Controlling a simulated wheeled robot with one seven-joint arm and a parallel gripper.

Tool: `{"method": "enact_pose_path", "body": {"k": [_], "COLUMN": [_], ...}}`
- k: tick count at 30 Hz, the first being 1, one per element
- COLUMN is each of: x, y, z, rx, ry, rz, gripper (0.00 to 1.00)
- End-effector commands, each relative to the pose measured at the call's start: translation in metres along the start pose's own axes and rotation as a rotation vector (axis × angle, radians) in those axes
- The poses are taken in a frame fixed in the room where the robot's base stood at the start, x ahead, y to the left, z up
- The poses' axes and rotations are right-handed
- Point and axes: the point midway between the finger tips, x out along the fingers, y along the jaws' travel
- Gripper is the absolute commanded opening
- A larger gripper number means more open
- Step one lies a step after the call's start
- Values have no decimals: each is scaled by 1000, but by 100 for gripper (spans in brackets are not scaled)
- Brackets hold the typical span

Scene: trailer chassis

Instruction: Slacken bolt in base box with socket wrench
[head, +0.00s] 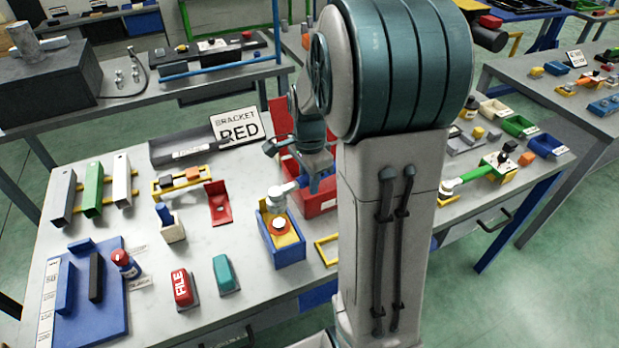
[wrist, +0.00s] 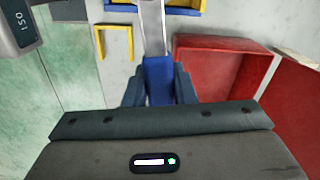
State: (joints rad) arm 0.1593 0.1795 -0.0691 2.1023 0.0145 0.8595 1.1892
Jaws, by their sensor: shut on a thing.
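The socket wrench (wrist: 153,30) has a metal shaft and a blue handle, and my gripper (wrist: 158,90) is shut on the handle. In the head view my gripper (head: 316,180) is just behind and right of the blue base box, and the wrench's grey head (head: 277,196) is over the box's back part. The base box (head: 290,254) is blue with a yellow inside. A round pale and reddish piece (head: 280,227) shows in it, perhaps the bolt. Whether the wrench head touches a bolt is hidden. The box's edge (wrist: 192,12) shows at the top of the wrist view.
A red open box (wrist: 215,80) lies right of the handle in the wrist view. A yellow frame (head: 326,250) lies right of the base box.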

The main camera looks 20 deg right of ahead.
Motion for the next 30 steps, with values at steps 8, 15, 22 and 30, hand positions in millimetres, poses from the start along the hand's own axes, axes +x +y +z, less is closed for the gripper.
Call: {"method": "enact_pose_path", "body": {"k": [8,15,22,30], "x": [29,50,58,57], "y": [0,0,0,0], "z": [0,0,0,0], "rx": [-2,-2,-1,-1], "ry": [0,0,0,0], "rz": [-1,0,-1,-1], "gripper": [0,0,0,0]}}
